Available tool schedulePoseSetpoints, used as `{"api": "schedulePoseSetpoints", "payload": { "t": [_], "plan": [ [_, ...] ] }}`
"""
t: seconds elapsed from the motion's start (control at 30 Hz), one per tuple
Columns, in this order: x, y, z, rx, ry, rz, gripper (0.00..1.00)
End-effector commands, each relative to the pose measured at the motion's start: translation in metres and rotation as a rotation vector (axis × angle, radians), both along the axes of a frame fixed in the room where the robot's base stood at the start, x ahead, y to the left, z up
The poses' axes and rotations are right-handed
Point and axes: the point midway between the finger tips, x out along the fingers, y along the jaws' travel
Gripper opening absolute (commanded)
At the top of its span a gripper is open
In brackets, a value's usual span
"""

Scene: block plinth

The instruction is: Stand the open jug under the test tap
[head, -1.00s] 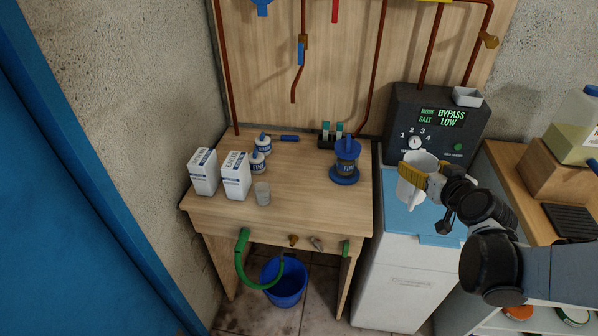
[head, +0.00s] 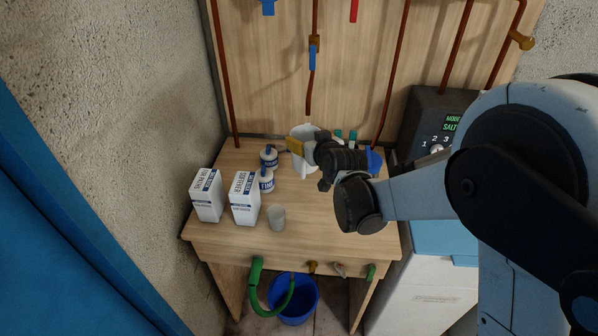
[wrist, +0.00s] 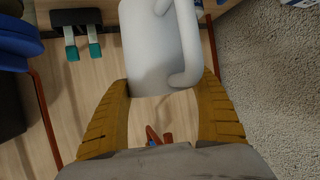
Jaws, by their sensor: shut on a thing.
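The white open jug (head: 303,152) is at the back of the wooden bench, just below the spout end of the copper pipe with the blue lever, the likely test tap (head: 309,100). My gripper (head: 297,146) is shut on the jug, its yellow fingers on either side of it. In the wrist view the jug (wrist: 155,50) sits between the fingers with its handle toward the right. The jug looks upright. I cannot tell whether its base touches the bench.
Two white cartons (head: 244,198), small blue-and-white bottles (head: 267,181) and a clear cup (head: 277,217) stand left and front of the jug. A blue-based container (head: 375,161) is mostly hidden behind my arm. A blue bucket (head: 293,299) is below.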

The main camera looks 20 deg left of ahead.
Motion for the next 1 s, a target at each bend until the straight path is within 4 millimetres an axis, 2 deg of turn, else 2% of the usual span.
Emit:
{"api": "schedulePoseSetpoints", "payload": {
  "t": [0.03, 0.2, 0.37, 0.5, 0.93, 0.97, 1.0],
  "plan": [
    [0.000, 0.000, -0.013, 0.000, 0.000, 0.000, 0.33],
    [0.000, 0.000, -0.047, 0.000, 0.000, 0.000, 0.33],
    [0.000, -0.001, -0.063, 0.000, 0.000, 0.000, 0.33],
    [0.000, -0.001, -0.085, 0.000, 0.000, 0.000, 0.33],
    [0.000, -0.001, -0.093, 0.000, 0.000, 0.000, 0.33],
    [0.000, -0.001, -0.092, 0.000, 0.000, 0.000, 0.83],
    [0.000, -0.001, -0.092, 0.000, 0.000, 0.000, 0.95]
  ]
}}
